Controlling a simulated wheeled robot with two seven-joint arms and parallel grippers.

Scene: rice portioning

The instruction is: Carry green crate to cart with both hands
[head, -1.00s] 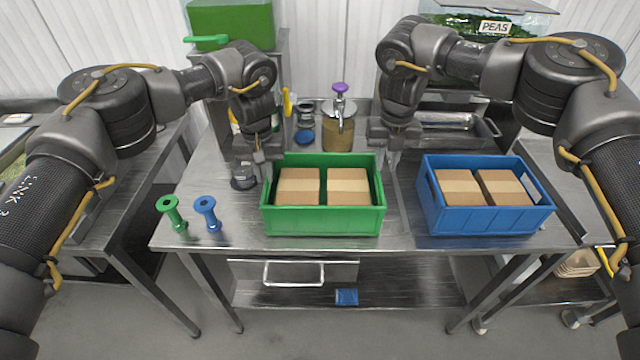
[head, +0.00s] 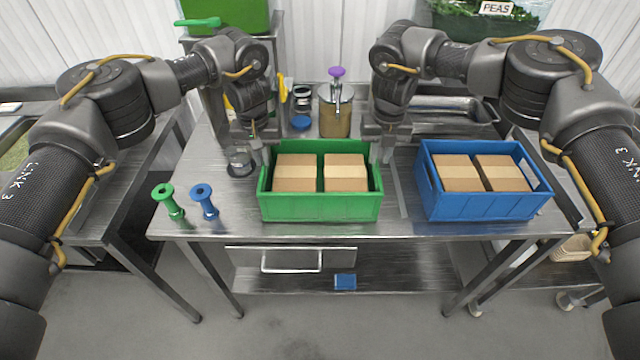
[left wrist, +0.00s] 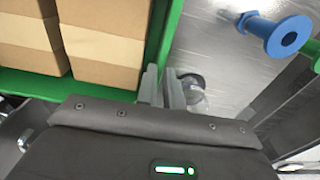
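The green crate (head: 320,208) stands upright on the steel table and holds two brown boxes (head: 295,172). My left gripper (head: 261,152) is at its left wall. In the left wrist view, the narrow-set fingers (left wrist: 163,88) straddle the rim of the green wall (left wrist: 166,40). My right gripper (head: 381,150) is at the right wall, with its fingers close together at the rim; the contact is partly hidden. A steel unit on casters, seemingly the cart (head: 575,285), shows partly at the lower right, behind my right arm.
A blue crate (head: 482,205) with two boxes stands to the right of the green one. A green spool (head: 168,202) and a blue spool (head: 205,203) stand on the left. Behind are a pot with a purple knob (head: 336,110) and a steel tray (head: 440,112).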

